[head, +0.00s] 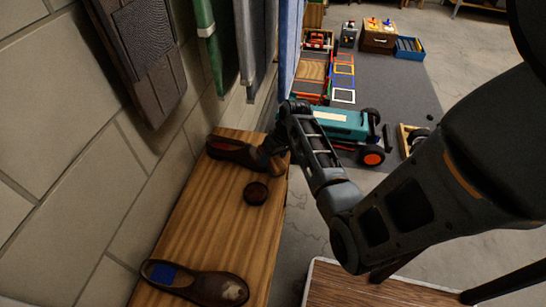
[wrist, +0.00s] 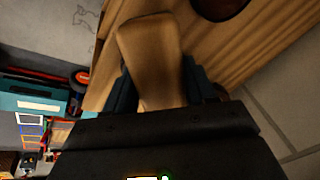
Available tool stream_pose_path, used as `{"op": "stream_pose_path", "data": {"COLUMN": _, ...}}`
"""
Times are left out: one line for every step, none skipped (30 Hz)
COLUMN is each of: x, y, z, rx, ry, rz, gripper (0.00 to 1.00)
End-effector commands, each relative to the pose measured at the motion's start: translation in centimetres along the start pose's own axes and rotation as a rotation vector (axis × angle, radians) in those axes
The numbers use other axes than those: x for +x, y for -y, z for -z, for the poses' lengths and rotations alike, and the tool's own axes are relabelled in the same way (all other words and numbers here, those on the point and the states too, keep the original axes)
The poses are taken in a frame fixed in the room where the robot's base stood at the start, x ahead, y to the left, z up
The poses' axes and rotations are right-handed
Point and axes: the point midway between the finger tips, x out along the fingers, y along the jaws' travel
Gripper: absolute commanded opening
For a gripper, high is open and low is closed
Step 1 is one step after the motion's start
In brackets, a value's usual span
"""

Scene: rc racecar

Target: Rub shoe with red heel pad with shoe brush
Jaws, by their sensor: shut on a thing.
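The shoe with the red heel pad (head: 234,151) lies at the far end of the wooden bench, brown, with red showing inside its opening. My gripper (head: 274,154) is at the right end of this shoe and partly hides it. In the wrist view my gripper (wrist: 157,88) is shut on the light wooden shoe brush (wrist: 150,45), which sticks out between the fingers. The brush's bristles are not clear to see, and I cannot tell whether it touches the shoe. A second brown shoe with a blue heel pad (head: 198,283) lies at the near end.
A small dark round tin (head: 256,193) stands on the wooden bench (head: 215,225) between the shoes. A tiled wall (head: 75,150) borders the bench on the left. A teal toy car (head: 340,124) is on the floor beyond. A brown slatted surface (head: 350,288) is at lower right.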

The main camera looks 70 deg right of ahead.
Motion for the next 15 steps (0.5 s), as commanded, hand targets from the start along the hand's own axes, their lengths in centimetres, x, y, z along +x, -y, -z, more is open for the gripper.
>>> {"op": "stream_pose_path", "data": {"x": 0.14, "y": -0.01, "z": 0.01, "rx": 0.0, "ry": 0.0, "rz": 0.0, "gripper": 0.31}}
{"op": "stream_pose_path", "data": {"x": 0.19, "y": 0.0, "z": 0.01, "rx": 0.0, "ry": 0.0, "rz": 0.0, "gripper": 0.31}}
{"op": "stream_pose_path", "data": {"x": 0.26, "y": 0.0, "z": 0.01, "rx": 0.0, "ry": 0.0, "rz": 0.0, "gripper": 0.31}}
{"op": "stream_pose_path", "data": {"x": 0.31, "y": 0.0, "z": 0.02, "rx": 0.0, "ry": 0.0, "rz": 0.0, "gripper": 0.31}}
{"op": "stream_pose_path", "data": {"x": 0.37, "y": 0.0, "z": 0.01, "rx": 0.0, "ry": 0.0, "rz": 0.0, "gripper": 0.31}}
{"op": "stream_pose_path", "data": {"x": 0.44, "y": 0.0, "z": 0.01, "rx": 0.0, "ry": 0.0, "rz": 0.0, "gripper": 0.31}}
{"op": "stream_pose_path", "data": {"x": 0.49, "y": 0.0, "z": 0.02, "rx": 0.0, "ry": 0.0, "rz": 0.0, "gripper": 0.31}}
{"op": "stream_pose_path", "data": {"x": 0.54, "y": 0.0, "z": 0.02, "rx": 0.0, "ry": 0.0, "rz": 0.0, "gripper": 0.31}}
{"op": "stream_pose_path", "data": {"x": 0.55, "y": 0.01, "z": 0.03, "rx": 0.0, "ry": -0.001, "rz": 0.0, "gripper": 0.31}}
{"op": "stream_pose_path", "data": {"x": 0.51, "y": 0.01, "z": 0.04, "rx": 0.0, "ry": -0.001, "rz": 0.0, "gripper": 0.31}}
{"op": "stream_pose_path", "data": {"x": 0.5, "y": -0.01, "z": 0.05, "rx": 0.0, "ry": -0.001, "rz": 0.0, "gripper": 0.31}}
{"op": "stream_pose_path", "data": {"x": 0.5, "y": -0.05, "z": 0.1, "rx": 0.0, "ry": -0.001, "rz": 0.0, "gripper": 0.31}}
{"op": "stream_pose_path", "data": {"x": 0.5, "y": -0.11, "z": 0.16, "rx": 0.0, "ry": -0.001, "rz": 0.0, "gripper": 0.31}}
{"op": "stream_pose_path", "data": {"x": 0.49, "y": -0.19, "z": 0.23, "rx": 0.0, "ry": -0.001, "rz": -0.001, "gripper": 0.31}}
{"op": "stream_pose_path", "data": {"x": 0.49, "y": -0.33, "z": 0.36, "rx": 0.0, "ry": -0.001, "rz": -0.001, "gripper": 0.31}}
